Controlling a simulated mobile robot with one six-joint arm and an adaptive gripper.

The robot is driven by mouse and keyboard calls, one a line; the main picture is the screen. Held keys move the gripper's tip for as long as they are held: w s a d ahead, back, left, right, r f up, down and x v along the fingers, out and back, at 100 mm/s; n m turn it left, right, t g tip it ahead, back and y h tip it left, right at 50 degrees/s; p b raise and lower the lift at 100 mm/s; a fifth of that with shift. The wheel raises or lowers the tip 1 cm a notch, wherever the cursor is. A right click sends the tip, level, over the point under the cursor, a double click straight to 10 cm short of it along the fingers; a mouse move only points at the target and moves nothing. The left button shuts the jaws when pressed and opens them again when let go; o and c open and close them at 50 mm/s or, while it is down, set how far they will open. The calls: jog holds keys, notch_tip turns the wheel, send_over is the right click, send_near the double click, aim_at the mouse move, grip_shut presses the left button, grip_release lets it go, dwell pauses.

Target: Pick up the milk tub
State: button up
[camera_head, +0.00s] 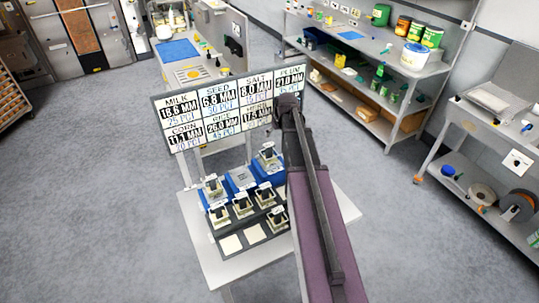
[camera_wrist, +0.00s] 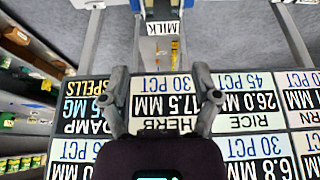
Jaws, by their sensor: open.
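A white label reading MILK (camera_wrist: 162,28) shows at the top middle of the wrist view, and the tub body around it is mostly cut off by the frame edge. In the head view several pale tubs with dark parts (camera_head: 239,206) stand in rows on the small table, and their labels are too small to read. I cannot tell which is the milk tub there. My gripper (camera_wrist: 160,72) is open and empty, its fingers spread on either side of a gap, with the MILK label beyond them. In the head view its fingers are not clear at the end of my arm.
A sign board (camera_head: 215,102) with printed sizes stands at the back of the small white table (camera_head: 212,262), close to my gripper. Blue stands and a dark tray with pale squares (camera_head: 231,243) share the table. Shelves (camera_head: 440,85) stand at right; grey floor (camera_head: 90,210) is clear at left.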

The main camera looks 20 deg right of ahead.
aim_at(269, 144)
jog(key=shift+f, duration=0.1)
jog(key=b+x, duration=0.7)
jog(key=shift+w+f, duration=0.1)
jog(key=shift+f, duration=0.2)
jog(key=shift+w+f+b, duration=0.2)
jog(key=shift+f+b, duration=0.2)
jog(key=shift+b, duration=0.1)
jog(key=shift+a+f, duration=0.1)
dwell(0.4)
jog(key=shift+w+b+x, duration=0.25)
jog(key=shift+b+x, duration=2.05)
jog(key=shift+x, duration=0.2)
jog(key=shift+a, duration=0.1)
jog(key=c, duration=1)
jog(key=shift+r+p, duration=0.3)
jog(key=shift+r, duration=0.05)
